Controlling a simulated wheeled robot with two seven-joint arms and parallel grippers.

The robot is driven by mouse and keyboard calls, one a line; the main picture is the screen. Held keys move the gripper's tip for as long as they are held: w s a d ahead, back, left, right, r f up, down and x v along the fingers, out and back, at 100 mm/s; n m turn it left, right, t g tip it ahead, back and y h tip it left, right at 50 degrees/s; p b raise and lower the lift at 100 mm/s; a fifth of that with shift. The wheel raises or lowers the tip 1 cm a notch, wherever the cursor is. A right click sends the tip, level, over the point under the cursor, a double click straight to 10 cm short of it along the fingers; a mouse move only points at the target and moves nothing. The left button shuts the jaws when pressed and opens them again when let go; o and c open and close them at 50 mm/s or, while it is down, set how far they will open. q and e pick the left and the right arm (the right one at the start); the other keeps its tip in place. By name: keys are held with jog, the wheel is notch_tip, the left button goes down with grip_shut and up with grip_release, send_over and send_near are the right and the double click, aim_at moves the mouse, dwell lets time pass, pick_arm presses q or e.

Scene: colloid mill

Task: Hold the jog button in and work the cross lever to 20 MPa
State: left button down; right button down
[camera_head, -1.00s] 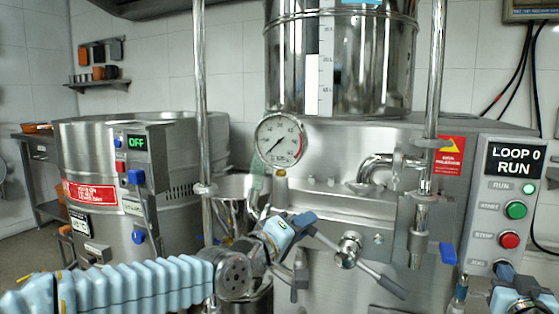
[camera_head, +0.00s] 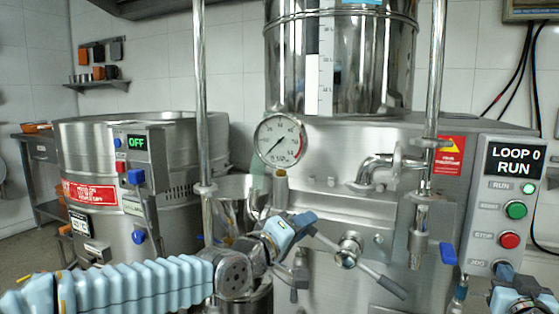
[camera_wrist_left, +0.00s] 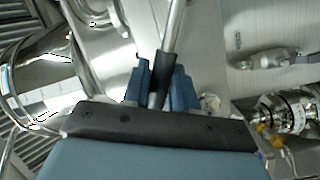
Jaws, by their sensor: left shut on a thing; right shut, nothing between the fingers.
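The cross lever (camera_head: 348,248) is a metal hub with rod arms on the front of the mill, below the pressure gauge (camera_head: 280,140). The gauge needle points to the lower left; the exact reading is too small to tell. My left gripper (camera_head: 303,222) is shut on one lever arm, left of and above the hub. The left wrist view shows the metal rod (camera_wrist_left: 173,35) between its blue fingers (camera_wrist_left: 161,85). My right gripper (camera_head: 504,270) is shut and empty at the JOG label on the control panel.
The control panel (camera_head: 546,212) has a display reading LOOP 0 RUN, a lit run lamp, a green start button (camera_head: 516,210) and a red stop button (camera_head: 509,240). Another vessel (camera_head: 85,140) stands left.

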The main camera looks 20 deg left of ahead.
jog(key=shift+r, duration=0.1)
jog(key=s, duration=0.7)
dwell(0.5)
pick_arm(q)
jog(key=c, duration=0.8)
grip_release()
jog(key=shift+c, duration=0.2)
jog(key=s+p, duration=0.2)
jog(key=s, duration=0.7)
jog(key=shift+p, duration=0.3)
pick_arm(e)
notch_tip(320, 180, up, 2)
jog(key=shift+r, duration=0.2)
